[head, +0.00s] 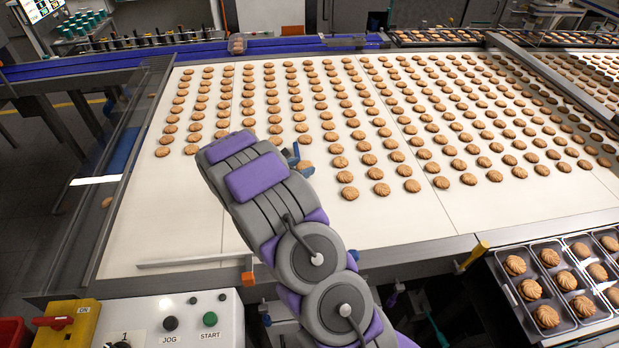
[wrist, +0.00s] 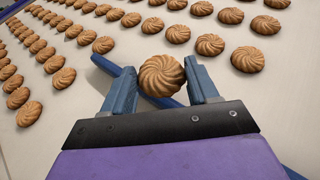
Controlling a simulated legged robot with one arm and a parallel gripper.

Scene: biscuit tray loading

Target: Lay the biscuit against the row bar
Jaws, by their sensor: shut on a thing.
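My gripper (wrist: 162,82) is shut on a round, swirled golden-brown biscuit (wrist: 161,72), which sits between its two blue fingers. In the head view my gripper (head: 292,157) is small and mostly behind my arm, over the middle-left of the pale belt, with the biscuit (head: 305,165) just showing beside it. A blue bar (wrist: 108,66) runs slantwise below the fingers in the wrist view; its contact with the biscuit cannot be told. A thin grey bar (head: 195,262) lies along the belt's front left edge. I cannot tell which of these is the row bar.
Many rows of biscuits cover the pale belt (head: 150,220) behind and right of my gripper. A dark tray (head: 512,292) with biscuits in compartments stands at front right. A control box (head: 185,322) stands at front left.

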